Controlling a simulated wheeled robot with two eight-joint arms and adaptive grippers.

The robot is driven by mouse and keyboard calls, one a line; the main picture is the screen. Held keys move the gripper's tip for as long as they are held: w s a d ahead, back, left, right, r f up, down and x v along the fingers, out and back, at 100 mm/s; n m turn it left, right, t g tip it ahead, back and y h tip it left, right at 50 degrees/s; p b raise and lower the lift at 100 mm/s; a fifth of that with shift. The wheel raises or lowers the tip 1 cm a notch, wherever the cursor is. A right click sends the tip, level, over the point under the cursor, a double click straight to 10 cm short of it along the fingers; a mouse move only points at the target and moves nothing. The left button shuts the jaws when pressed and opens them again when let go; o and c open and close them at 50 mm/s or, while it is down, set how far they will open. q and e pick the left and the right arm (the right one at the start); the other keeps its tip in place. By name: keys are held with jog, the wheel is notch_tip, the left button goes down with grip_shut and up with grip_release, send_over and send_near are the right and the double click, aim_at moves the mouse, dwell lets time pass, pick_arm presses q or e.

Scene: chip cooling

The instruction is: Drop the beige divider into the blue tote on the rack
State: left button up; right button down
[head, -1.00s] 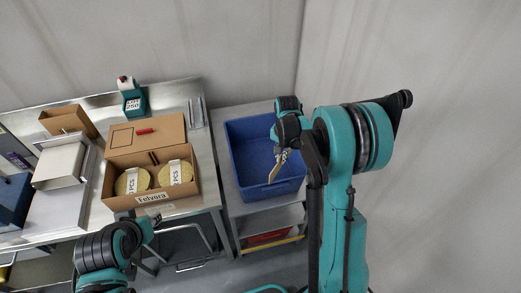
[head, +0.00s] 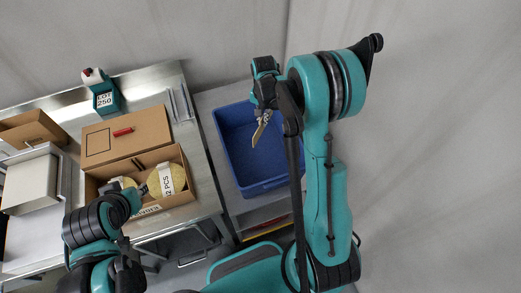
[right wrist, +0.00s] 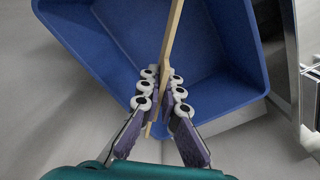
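The beige divider (head: 261,131) is a thin flat piece. My right gripper (head: 264,108) is shut on it and holds it over the blue tote. The right wrist view shows the divider (right wrist: 173,38) between the two padded fingers (right wrist: 164,95), with the tote (right wrist: 110,40) beyond. The blue tote (head: 268,186) is open at the top on the grey rack (head: 229,98); its visible floor looks empty. My left gripper (head: 140,190) is over the front of the open cardboard box; its fingers are too small and hidden to read.
The cardboard box (head: 187,201) on the metal table holds round yellowish stacks with white labels (head: 167,180). A red marker (head: 123,132) lies on its lid flap. A teal bottle (head: 106,98) labelled LOT 250 stands behind. A smaller box (head: 35,130) is far left.

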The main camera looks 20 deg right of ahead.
notch_tip(320, 180, down, 3)
jog(key=shift+f+b, duration=0.15)
jog(key=shift+b, duration=0.6)
jog(key=c, duration=1.6)
grip_release()
jog(key=shift+c, duration=0.2)
notch_tip(320, 180, up, 12)
jog(key=shift+r, duration=0.1)
